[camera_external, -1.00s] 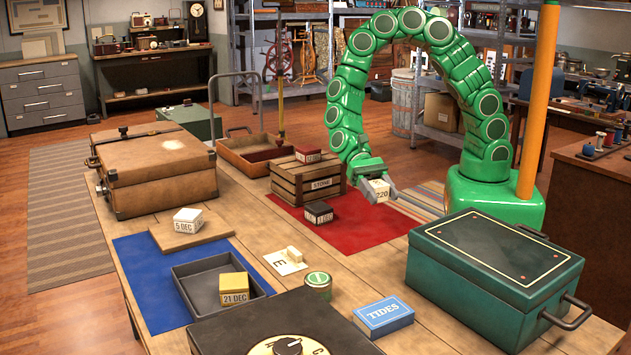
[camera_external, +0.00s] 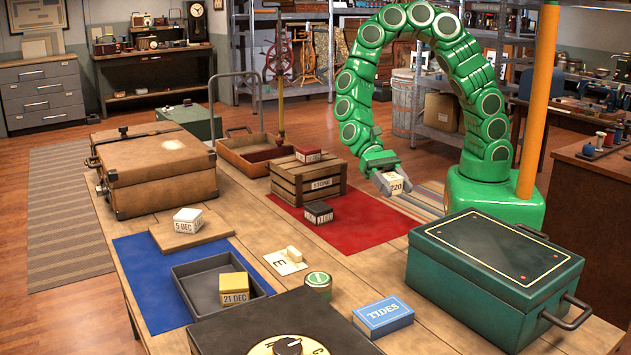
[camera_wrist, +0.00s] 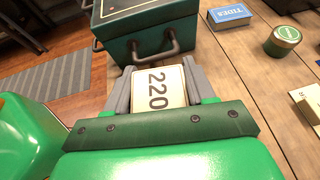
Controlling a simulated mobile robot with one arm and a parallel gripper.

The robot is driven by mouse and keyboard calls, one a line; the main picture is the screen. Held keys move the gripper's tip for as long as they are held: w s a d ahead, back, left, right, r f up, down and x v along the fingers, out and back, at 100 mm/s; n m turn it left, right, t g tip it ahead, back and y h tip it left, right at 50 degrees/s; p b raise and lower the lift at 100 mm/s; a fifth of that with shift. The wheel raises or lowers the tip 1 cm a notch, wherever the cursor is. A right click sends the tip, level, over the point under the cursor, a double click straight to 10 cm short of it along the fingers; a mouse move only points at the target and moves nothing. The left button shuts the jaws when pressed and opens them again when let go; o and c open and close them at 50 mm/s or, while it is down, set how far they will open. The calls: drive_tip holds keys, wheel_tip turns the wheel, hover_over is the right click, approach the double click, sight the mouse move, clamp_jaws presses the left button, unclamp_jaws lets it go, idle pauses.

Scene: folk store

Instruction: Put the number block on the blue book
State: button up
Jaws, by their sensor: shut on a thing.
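My gripper (camera_external: 393,186) is shut on the number block (camera_external: 396,184), a cream cube marked 220. It holds the block in the air near the right edge of the table. The block also shows between the fingers in the wrist view (camera_wrist: 158,89). The blue book (camera_external: 383,316), marked TIDES, lies flat on the table at the front, with nothing on top. It shows at the top of the wrist view (camera_wrist: 229,15), apart from the block and beyond it to the right.
A green metal case (camera_external: 490,270) with handles stands right of the book. A green tin (camera_external: 318,285) and a letter card (camera_external: 285,261) lie to its left. A dark box with a dial (camera_external: 235,335) is in front. A red mat (camera_external: 350,235) carries a crate (camera_external: 306,184) and a black block (camera_external: 318,212).

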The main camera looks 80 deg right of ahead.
drive_tip(key=shift+n+g+h, duration=0.6)
drive_tip(key=shift+n+g, duration=0.2)
drive_tip(key=s+a+r, duration=0.1)
drive_tip(key=s+a, duration=0.1)
drive_tip(key=a, duration=0.5)
drive_tip(key=s+a+r, duration=0.1)
drive_tip(key=s+a, duration=0.2)
drive_tip(key=a, duration=0.4)
drive_tip(key=s+a+r, duration=0.1)
drive_tip(key=s+a, duration=0.1)
drive_tip(key=a, duration=0.6)
drive_tip(key=shift+s+a, duration=0.1)
drive_tip(key=shift+s, duration=0.1)
drive_tip(key=w+a+f, duration=0.4)
drive_tip(key=a, duration=0.4)
hover_over(389, 316)
drive_tip(key=shift+d+f, duration=0.1)
drive_tip(key=shift+f, duration=4.3)
drive_tip(key=shift+f, duration=0.1)
drive_tip(key=o, duration=1)
